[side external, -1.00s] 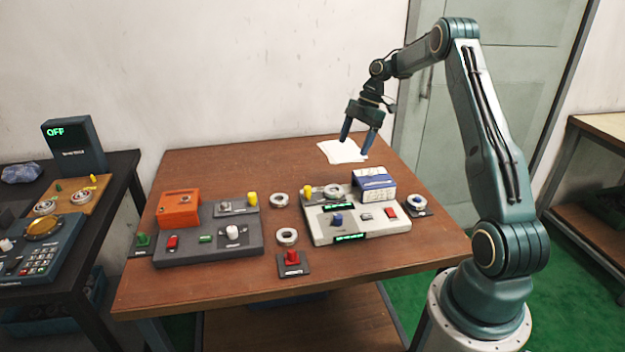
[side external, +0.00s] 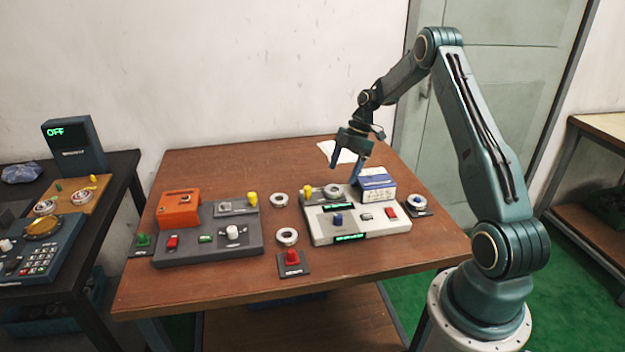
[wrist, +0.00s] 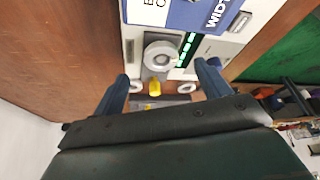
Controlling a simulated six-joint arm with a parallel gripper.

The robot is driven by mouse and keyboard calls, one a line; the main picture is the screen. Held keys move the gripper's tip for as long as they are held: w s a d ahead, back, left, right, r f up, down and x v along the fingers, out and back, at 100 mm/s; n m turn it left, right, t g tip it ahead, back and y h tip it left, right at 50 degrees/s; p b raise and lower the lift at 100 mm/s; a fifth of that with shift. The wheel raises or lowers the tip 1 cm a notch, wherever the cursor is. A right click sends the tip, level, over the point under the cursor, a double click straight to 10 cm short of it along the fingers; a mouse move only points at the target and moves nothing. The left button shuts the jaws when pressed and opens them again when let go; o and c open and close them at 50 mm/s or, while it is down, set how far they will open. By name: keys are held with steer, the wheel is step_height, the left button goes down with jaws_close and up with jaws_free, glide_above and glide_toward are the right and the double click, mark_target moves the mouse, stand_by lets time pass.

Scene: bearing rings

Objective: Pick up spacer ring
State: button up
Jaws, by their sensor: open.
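Three grey rings show in the side view; I cannot tell which is the spacer ring. One ring (side external: 333,191) sits on the light grey device (side external: 320,228), behind its display. A second ring (side external: 279,200) and a third ring (side external: 287,236) lie on the table between the two devices. My gripper (side external: 344,178) is open and empty, pointing down above the back of the light grey device, close to its ring. In the wrist view that ring (wrist: 160,56) shows beyond and between my open fingers (wrist: 165,82).
A blue and white box (side external: 374,186) stands right of my gripper. A yellow knob (side external: 308,192) is beside the device's ring. A dark grey device (side external: 250,241) with an orange box (side external: 178,208) stands left. A red button (side external: 291,258) is in front; bare table lies behind.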

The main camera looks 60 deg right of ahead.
mark_target(335, 189)
steer(key=shift+x, duration=2.65)
steer(key=shift+r, duration=0.1)
steer(key=c, duration=1.3)
steer(key=shift+r, duration=0.15)
step_height(335, 189, up, 20)
steer(key=shift+a+f, duration=0.15)
steer(key=shift+f, duration=0.05)
